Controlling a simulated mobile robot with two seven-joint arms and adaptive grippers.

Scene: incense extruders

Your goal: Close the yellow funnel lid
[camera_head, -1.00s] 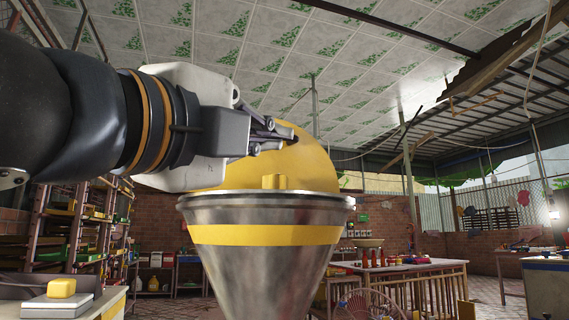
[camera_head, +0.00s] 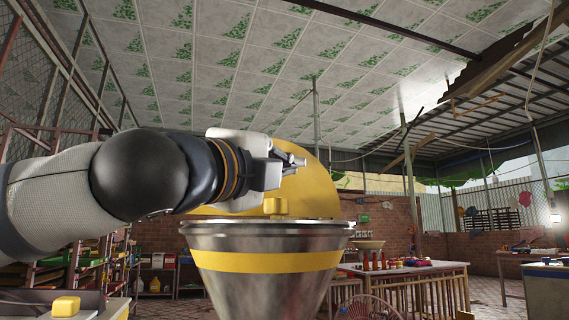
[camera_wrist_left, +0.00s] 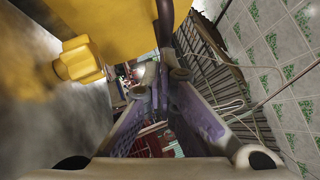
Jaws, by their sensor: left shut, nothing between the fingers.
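The yellow lid (camera_head: 318,190) is a round disc standing raised and tilted behind the rim of the steel funnel (camera_head: 265,290). A yellow band runs around the funnel, and a small yellow block (camera_head: 275,206) shows at its rim. My left gripper (camera_head: 299,162) is shut and empty, in front of the lid's upper middle in the head view and hiding part of it. Whether it touches the lid cannot be told. In the left wrist view, the fingers (camera_wrist_left: 162,78) point past the lid (camera_wrist_left: 120,25), which fills the upper left. My right gripper is not in view.
A table (camera_head: 400,268) with red items stands behind at the right. Shelves with coloured trays are at the left, and a yellow block (camera_head: 65,306) sits at the lower left. The space right of the funnel is open at rim height.

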